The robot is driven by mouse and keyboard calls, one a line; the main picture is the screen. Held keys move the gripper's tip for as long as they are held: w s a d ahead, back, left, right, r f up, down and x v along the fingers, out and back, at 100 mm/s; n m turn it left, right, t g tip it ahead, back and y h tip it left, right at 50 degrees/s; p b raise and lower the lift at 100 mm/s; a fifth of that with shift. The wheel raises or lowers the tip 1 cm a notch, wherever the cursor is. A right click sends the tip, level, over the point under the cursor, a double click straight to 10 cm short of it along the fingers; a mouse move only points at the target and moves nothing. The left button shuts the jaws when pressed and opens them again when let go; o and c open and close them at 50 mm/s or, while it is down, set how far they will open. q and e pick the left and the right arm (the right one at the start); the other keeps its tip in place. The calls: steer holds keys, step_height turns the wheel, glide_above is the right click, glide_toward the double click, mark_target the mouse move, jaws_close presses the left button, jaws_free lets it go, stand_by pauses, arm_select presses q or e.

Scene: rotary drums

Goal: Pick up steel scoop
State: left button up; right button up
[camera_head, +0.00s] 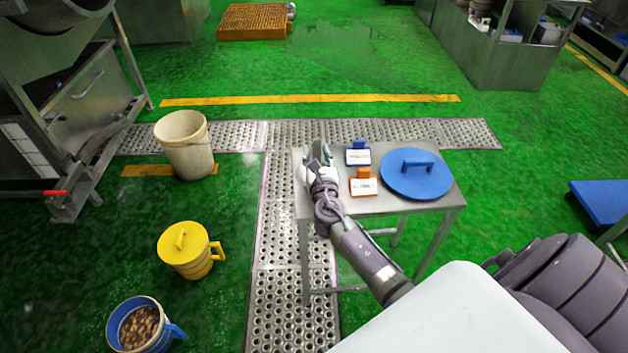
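My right gripper (319,154) is over the left end of a small steel table (398,207), its fingers pointing away from me. The fingers are small and partly overlap grey shapes, so I cannot tell whether they are open or shut. I cannot clearly make out a steel scoop; the gripper hides part of the table's left end. My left gripper is not in view.
On the table are a blue-tabbed card holder (358,156), an orange one (364,184) and a round blue lid (416,173). On the floor stand a cream bucket (187,149), a lidded yellow container (190,252) and a blue container (126,313) with brown pieces.

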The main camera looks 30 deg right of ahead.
jaws_close()
